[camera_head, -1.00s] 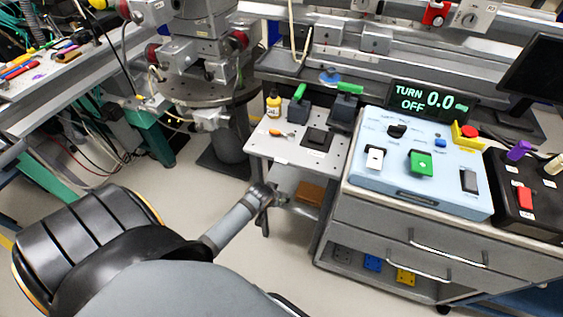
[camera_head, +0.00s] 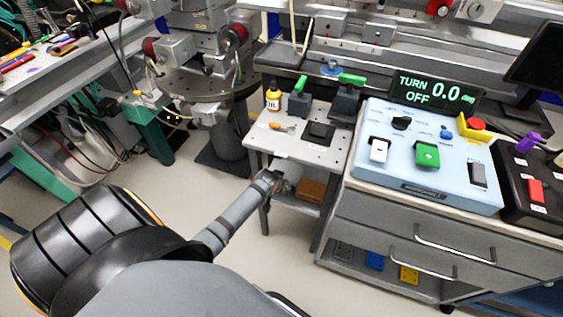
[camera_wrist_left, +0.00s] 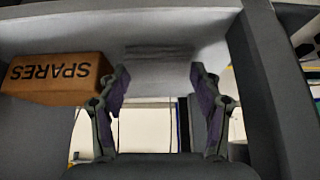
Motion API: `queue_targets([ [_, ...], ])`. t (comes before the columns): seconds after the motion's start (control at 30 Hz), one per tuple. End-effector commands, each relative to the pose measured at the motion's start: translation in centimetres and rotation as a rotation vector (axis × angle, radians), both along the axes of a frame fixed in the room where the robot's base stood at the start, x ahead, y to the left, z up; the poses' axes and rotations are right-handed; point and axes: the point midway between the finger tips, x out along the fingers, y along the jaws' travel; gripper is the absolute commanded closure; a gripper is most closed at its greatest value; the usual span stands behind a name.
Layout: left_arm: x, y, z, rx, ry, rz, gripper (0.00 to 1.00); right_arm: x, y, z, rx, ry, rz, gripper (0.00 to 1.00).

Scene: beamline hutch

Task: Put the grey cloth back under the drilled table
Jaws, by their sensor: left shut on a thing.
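The drilled table (camera_head: 275,151) is a small pale table with holes in its top, left of the drawer cabinet. My left gripper (camera_head: 279,185) reaches in below the table's front edge, over the lower shelf. In the left wrist view, my left gripper (camera_wrist_left: 161,88) has its two dark fingers on either side of the folded grey cloth (camera_wrist_left: 158,72) and is shut on it. The cloth is over the shelf, beside a brown SPARES box (camera_wrist_left: 58,78); I cannot tell if it touches the shelf. In the head view the cloth is hidden or too small to make out. My right gripper is not in view.
The brown box also shows on the lower shelf in the head view (camera_head: 311,190). The drawer cabinet (camera_head: 400,231) stands close on the right.

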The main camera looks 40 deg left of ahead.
Motion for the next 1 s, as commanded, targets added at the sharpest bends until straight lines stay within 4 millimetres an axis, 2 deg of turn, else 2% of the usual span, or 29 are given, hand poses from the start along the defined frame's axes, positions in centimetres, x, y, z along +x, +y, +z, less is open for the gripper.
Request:
queue_targets([
  [0.17,0.0,0.0,-0.2,-0.001,0.001,0.001,0.65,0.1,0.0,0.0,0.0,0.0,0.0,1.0],
  [0.2,0.0,0.0,-0.2,-0.001,0.001,0.001,0.31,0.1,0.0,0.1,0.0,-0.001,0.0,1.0],
  [0.27,0.0,0.0,-0.1,-0.001,0.0,0.001,0.26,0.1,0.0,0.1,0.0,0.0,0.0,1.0],
  [0.53,0.0,0.0,-0.1,-0.001,0.0,0.001,0.26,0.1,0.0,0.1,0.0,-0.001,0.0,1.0],
  [0.67,-0.3,-0.1,0.7,0.0,-0.001,0.0,0.26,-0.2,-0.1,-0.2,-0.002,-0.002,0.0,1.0],
  [0.83,-1.8,-0.4,3.2,0.0,0.0,-0.001,0.26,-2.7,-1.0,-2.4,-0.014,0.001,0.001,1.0],
  [1.0,-4.2,-1.0,7.1,0.001,0.0,-0.002,0.26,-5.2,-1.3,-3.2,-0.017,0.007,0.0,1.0],
])
